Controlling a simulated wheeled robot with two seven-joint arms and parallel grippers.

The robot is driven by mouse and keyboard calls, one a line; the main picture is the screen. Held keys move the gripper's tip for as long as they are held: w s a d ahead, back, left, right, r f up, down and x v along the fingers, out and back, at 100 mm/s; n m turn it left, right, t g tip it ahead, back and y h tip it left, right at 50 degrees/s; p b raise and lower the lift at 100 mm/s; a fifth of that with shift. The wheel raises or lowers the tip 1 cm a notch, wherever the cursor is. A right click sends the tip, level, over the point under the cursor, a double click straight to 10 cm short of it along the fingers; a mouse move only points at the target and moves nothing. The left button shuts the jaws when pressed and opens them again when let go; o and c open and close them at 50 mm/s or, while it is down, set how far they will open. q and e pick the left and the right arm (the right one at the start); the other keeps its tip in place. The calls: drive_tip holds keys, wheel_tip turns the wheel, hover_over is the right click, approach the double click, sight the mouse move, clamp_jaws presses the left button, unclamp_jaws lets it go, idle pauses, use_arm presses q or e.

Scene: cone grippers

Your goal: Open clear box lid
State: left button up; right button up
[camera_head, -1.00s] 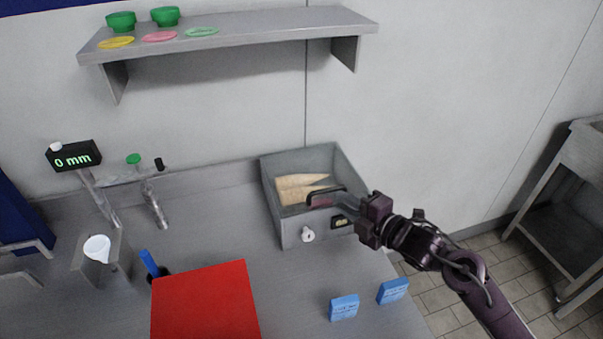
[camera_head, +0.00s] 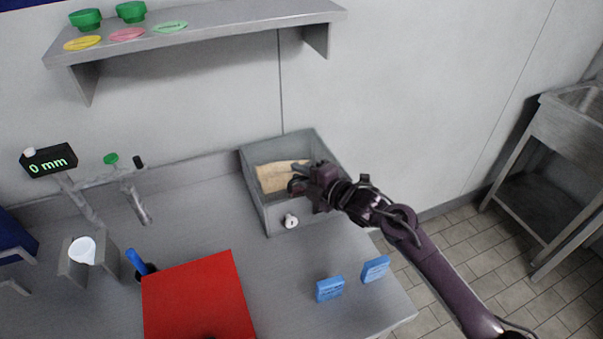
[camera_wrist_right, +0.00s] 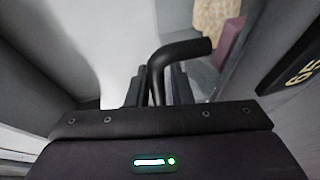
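The box (camera_head: 281,221) stands at the back of the bench against the wall, with tan cone-shaped pieces (camera_head: 279,176) showing inside it. Its clear lid is hard to make out in the head view. My right gripper (camera_head: 297,184) is over the box's front part, reaching in from the right. In the right wrist view a bent black handle (camera_wrist_right: 181,48) runs between the fingers (camera_wrist_right: 158,92), which sit close on both sides of it. The right arm hides the box's front right corner. My left gripper is out of view.
Two blue blocks (camera_head: 330,289) and a red square (camera_head: 197,300) lie in front. A shelf (camera_head: 215,34) hangs above. A display (camera_head: 48,161) reads 0 mm at left.

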clamp_jaws()
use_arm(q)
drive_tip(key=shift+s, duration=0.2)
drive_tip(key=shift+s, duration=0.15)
